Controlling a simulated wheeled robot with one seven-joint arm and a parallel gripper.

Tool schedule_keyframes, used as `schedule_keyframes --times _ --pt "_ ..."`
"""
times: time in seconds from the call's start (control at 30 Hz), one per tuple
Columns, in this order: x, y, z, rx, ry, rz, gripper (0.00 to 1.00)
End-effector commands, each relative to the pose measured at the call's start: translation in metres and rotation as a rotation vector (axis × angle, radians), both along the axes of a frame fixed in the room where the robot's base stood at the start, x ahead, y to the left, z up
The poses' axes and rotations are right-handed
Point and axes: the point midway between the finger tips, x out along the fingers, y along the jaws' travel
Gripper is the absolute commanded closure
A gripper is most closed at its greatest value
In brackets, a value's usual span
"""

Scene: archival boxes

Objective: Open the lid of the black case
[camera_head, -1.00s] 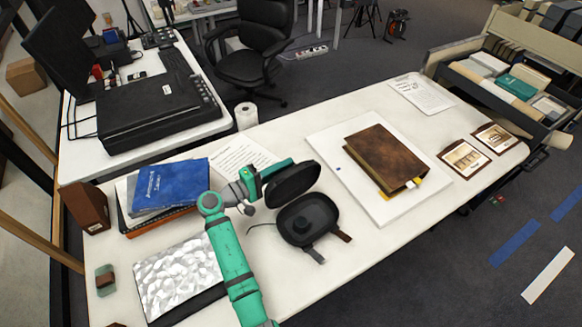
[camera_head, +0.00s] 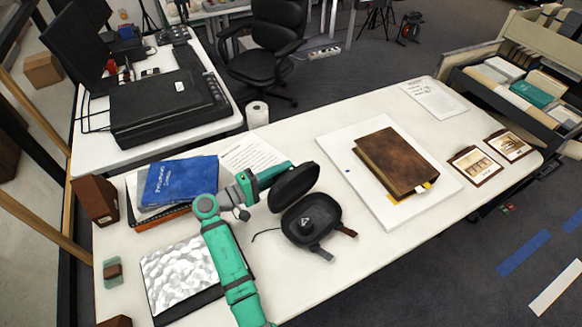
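The black case (camera_head: 326,229) lies on the white table with its lid (camera_head: 296,189) raised and tilted up at its back left. The case's dark inside shows, with a rounded shape and a small pale mark in it. Two straps (camera_head: 320,252) hang off its front right side. My green and grey arm comes from the bottom of the view, bends, and reaches up behind the lid. My gripper is hidden there, so its fingers and any contact with the lid cannot be seen.
A brown book (camera_head: 393,160) lies on a white board (camera_head: 347,184) to the right. A blue book (camera_head: 180,180) and a silver-patterned item (camera_head: 180,270) lie to the left. Two photo cards (camera_head: 475,166) lie at the far right. The table in front of the case is clear.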

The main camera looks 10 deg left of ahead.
Motion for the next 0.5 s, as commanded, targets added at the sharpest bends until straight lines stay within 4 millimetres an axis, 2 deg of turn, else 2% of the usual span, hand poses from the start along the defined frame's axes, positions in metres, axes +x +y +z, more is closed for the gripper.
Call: schedule_keyframes --times 0.2,0.5 --pt "-0.028 0.031 0.001 0.001 -0.001 0.004 0.74" --pt "-0.046 0.050 0.001 0.001 -0.001 0.002 0.74"
